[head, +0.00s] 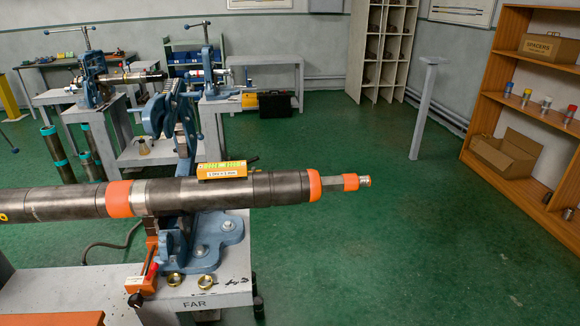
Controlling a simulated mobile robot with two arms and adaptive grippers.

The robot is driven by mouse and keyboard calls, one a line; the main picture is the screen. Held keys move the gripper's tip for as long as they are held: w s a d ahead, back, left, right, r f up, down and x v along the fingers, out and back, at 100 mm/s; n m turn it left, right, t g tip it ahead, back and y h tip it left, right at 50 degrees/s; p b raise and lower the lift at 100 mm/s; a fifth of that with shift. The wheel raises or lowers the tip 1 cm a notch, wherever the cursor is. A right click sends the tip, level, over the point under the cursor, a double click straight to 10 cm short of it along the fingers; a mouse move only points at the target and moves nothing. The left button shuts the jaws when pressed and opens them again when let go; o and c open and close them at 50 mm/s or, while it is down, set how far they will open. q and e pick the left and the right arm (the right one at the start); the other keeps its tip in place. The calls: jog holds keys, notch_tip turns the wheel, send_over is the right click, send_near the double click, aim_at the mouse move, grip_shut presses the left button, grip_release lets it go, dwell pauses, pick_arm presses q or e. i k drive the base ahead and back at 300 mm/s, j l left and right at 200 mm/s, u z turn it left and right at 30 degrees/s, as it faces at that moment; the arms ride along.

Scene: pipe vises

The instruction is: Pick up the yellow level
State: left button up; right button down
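The yellow level (222,169) appears to be the small yellow-orange block with a white label and a yellow-green top. It rests on top of the long dark pipe (270,187), right of the pipe's wide orange band. A dark piece shows at its right end. Neither of my grippers is in view, and nothing is seen touching the level.
The pipe lies across a blue vise (205,240) on a grey bench marked FAR (232,297). Two brass rings (207,282) and an orange-and-black tool (145,275) lie on the bench. A wooden shelf (497,100) stands right.

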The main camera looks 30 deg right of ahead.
aim_at(233, 169)
jog(key=z, duration=0.45)
jog(key=u, duration=0.5)
jog(key=i+l+u, duration=0.15)
jog(key=l+u, duration=0.3)
jog(key=l, duration=0.2)
jog(key=l+u, duration=0.5)
jog(key=l, duration=0.2)
